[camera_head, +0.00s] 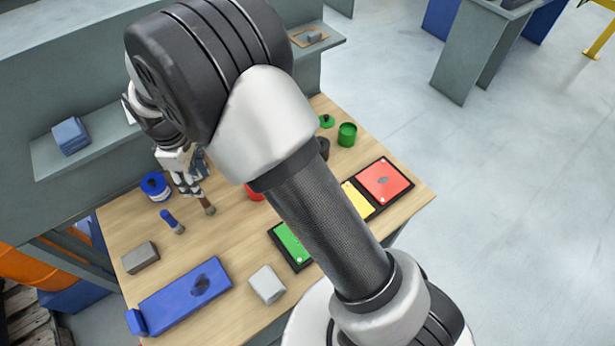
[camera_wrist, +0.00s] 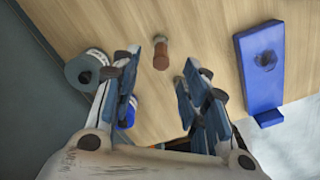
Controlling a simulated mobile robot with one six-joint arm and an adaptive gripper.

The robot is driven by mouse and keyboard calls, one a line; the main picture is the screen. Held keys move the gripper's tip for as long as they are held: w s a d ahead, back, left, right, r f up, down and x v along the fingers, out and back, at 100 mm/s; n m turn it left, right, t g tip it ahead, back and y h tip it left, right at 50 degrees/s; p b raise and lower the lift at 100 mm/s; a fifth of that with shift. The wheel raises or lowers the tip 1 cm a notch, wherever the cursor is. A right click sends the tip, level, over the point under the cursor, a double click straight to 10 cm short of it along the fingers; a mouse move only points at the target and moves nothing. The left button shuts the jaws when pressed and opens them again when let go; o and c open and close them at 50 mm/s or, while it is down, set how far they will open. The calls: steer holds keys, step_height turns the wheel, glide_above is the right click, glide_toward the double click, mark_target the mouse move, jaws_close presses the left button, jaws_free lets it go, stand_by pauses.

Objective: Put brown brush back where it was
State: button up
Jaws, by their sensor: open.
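The brown brush (camera_head: 208,206) is a short brown cylinder with a darker end on the wooden table, just right of and below my gripper (camera_head: 188,188) in the head view. In the wrist view the brown brush (camera_wrist: 161,55) shows between and slightly beyond my open fingertips (camera_wrist: 163,68), and nothing is held. I cannot tell whether the fingers touch it.
A blue pot (camera_head: 155,190) stands left of my gripper. A blue plate with a dark stain (camera_head: 180,297), a grey block (camera_head: 140,258) and a pale block (camera_head: 267,285) are in front. Green, yellow and red plates (camera_head: 384,181) lie right. My arm hides the table's middle.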

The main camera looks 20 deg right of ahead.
steer(key=s+d+r+m+t, duration=0.1)
steer(key=s+d+r+m, duration=0.25)
steer(key=d+r, duration=0.45)
steer(key=s+d+r+m+t, duration=0.1)
steer(key=s+d+r+m, duration=0.2)
steer(key=s+d+r, duration=0.5)
steer(key=s+d+r+m+t, duration=0.1)
steer(key=s+d+r+m, duration=0.1)
steer(key=s, duration=0.5)
steer(key=s+d+r+m+t, duration=0.1)
steer(key=s+d+r+m, duration=0.2)
steer(key=s+d+m, duration=0.2)
steer(key=shift+s+r, duration=0.2)
steer(key=shift+s, duration=0.85)
steer(key=shift+d, duration=0.1)
